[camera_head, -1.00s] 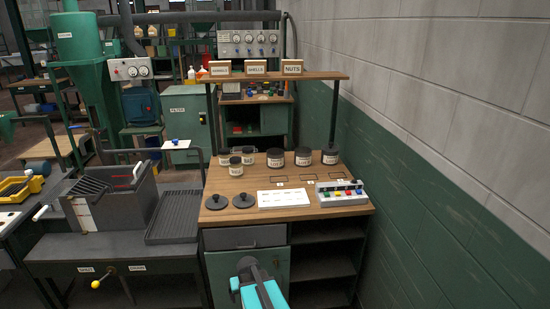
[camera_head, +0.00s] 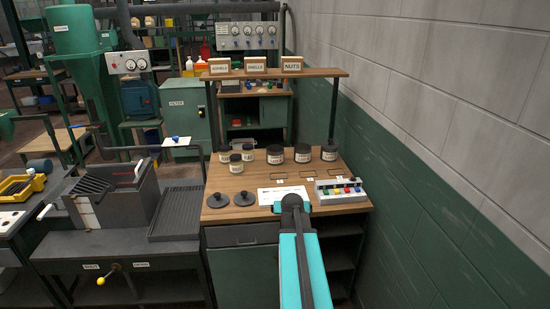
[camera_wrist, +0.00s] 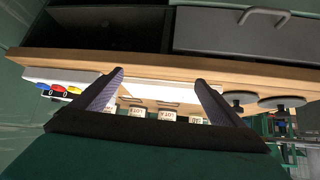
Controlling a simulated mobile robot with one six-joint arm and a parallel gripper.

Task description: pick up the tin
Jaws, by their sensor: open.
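Several dark-lidded tins with pale labels stand on the wooden workbench (camera_head: 228,214). Three larger tins (camera_head: 302,153) stand in a row at the back, and smaller pale ones (camera_head: 236,164) stand at the left. Which one is the tin in question I cannot tell. In the wrist view, which is upside down, my gripper (camera_wrist: 159,78) is open and empty. Labelled tins (camera_wrist: 168,115) show between and beyond its fingers, some way off and not touched.
A white sheet (camera_head: 283,196) and a control box with coloured buttons (camera_head: 341,191) lie at the front of the bench. Two dark round lids with knobs (camera_head: 244,198) lie at the left. A shelf with labelled boxes (camera_head: 292,64) spans above; a wall stands right.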

